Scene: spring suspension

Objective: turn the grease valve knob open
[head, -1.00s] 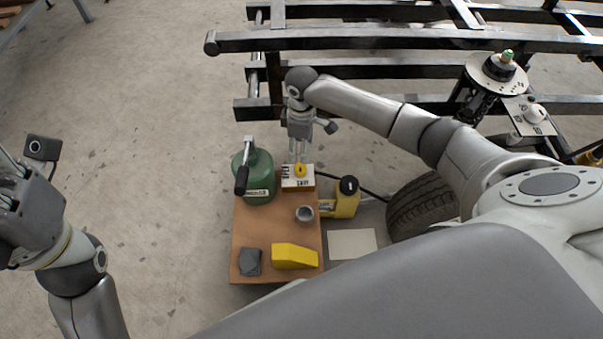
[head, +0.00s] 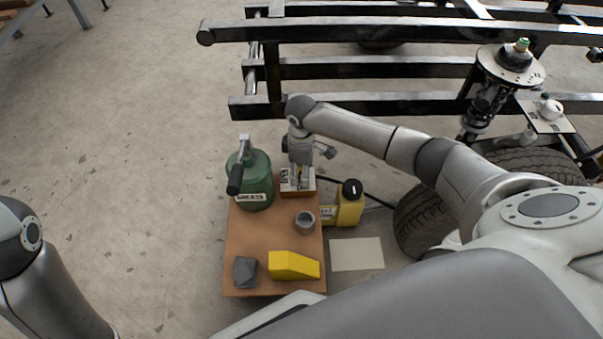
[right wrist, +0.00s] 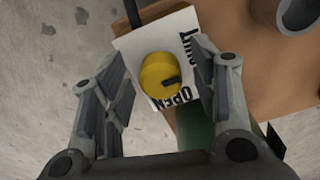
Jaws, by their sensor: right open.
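The grease valve knob (right wrist: 160,75) is a round yellow knob with a dark pointer mark. It sits on a white plate (right wrist: 130,46) with OPEN and SHUT lettering, and the mark lies toward the lettered side. In the head view the valve block (head: 298,193) stands at the far edge of the cart, with its knob largely hidden by my gripper. My right gripper (head: 298,182) is above the block. In the right wrist view its open fingers (right wrist: 162,72) are on either side of the knob, apparently with gaps. My left gripper is out of frame; only part of my left arm shows.
The brown cart top (head: 260,235) holds a green pump canister (head: 252,188), a grey cup (head: 305,221), a yellow wedge (head: 293,265) and a dark block (head: 245,271). A yellow container (head: 350,207) stands right of it. Black chassis rails (head: 350,108) and a tire (head: 425,222) lie beyond.

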